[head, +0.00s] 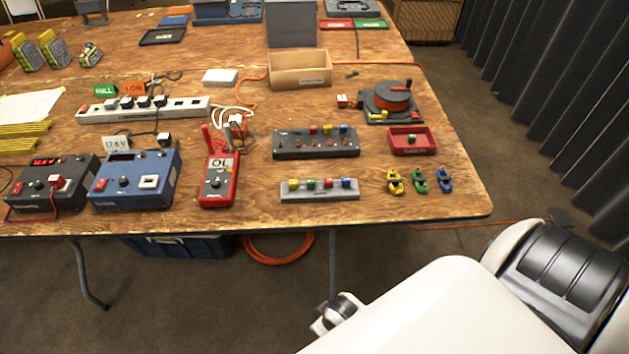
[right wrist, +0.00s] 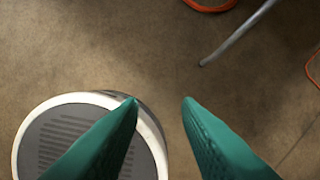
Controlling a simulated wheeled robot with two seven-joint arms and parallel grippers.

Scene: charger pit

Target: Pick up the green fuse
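A small green fuse (head: 311,184) stands in the grey rack (head: 320,195) near the table's front edge, in a row with yellow, red and blue fuses. Another small green piece (head: 412,138) sits in the red tray (head: 398,150) to the right. My right gripper (right wrist: 160,102) is open and empty in the right wrist view, its teal fingers apart over the bare floor. My right arm fills the lower right of the head view, below and in front of the table. My left gripper is not in view.
A dark fuse block (head: 285,152) stands behind the rack. Yellow, green and blue clips (head: 420,181) lie to its right. An orange reel (head: 390,98) is farther back. A table leg (right wrist: 235,38) shows in the right wrist view.

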